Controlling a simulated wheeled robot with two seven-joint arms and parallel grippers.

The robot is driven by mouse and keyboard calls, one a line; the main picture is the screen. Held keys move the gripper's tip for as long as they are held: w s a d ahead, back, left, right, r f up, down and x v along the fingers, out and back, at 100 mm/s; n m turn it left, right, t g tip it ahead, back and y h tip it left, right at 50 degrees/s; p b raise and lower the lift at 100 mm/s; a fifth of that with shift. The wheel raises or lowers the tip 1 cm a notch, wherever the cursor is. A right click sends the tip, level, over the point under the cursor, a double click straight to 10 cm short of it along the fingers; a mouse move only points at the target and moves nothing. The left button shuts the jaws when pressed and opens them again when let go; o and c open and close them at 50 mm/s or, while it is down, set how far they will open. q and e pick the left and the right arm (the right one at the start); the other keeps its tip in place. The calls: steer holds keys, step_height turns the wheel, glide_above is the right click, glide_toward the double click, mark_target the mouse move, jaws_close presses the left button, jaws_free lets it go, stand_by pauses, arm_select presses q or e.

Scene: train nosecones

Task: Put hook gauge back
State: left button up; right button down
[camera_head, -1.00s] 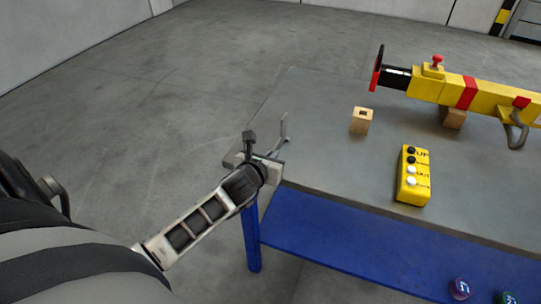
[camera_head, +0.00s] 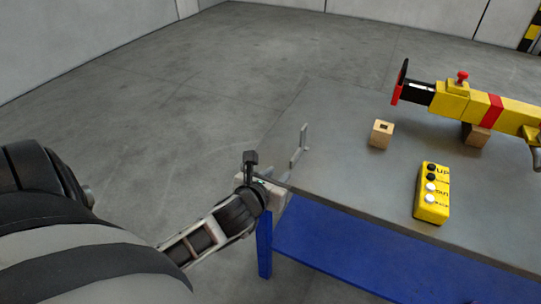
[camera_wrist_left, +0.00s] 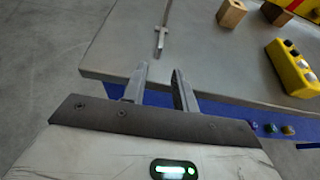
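The hook gauge (camera_head: 303,142) is a thin grey piece with a crossbar near one end. My left gripper (camera_head: 278,190) is at the table's near left corner, short of the gauge. In the wrist view its two fingers (camera_wrist_left: 161,80) are spread with nothing between them. My right gripper is not in view.
A wooden block with a square hole (camera_head: 382,134) stands on the table (camera_head: 345,185). A yellow button box (camera_head: 432,193) is right of it. A yellow and red assembly (camera_head: 470,102) rests on blocks at the back right. A blue shelf (camera_head: 350,245) is below the tabletop.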

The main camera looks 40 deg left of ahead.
arm_select(q)
steer(key=s+d+r+m+t, duration=0.2)
steer(key=s+r+m+t, duration=0.15)
steer(key=m, duration=0.25)
steer(key=s+d+f+m+h, duration=0.1)
steer(key=d+m+h, duration=0.3)
steer(key=m, duration=0.6)
steer(key=s+d+f+m+h, duration=0.1)
steer(key=s+d+m+h, duration=0.1)
steer(key=d+m, duration=0.65)
steer(key=s+d+f+m+g, duration=0.1)
steer(key=s+f+m+g, duration=0.5)
steer(key=f+m, duration=0.6)
steer(key=m, duration=0.4)
steer(key=shift+s+d+m, duration=0.25)
steer(key=shift+s+m, duration=0.1)
steer(key=shift+s, duration=0.05)
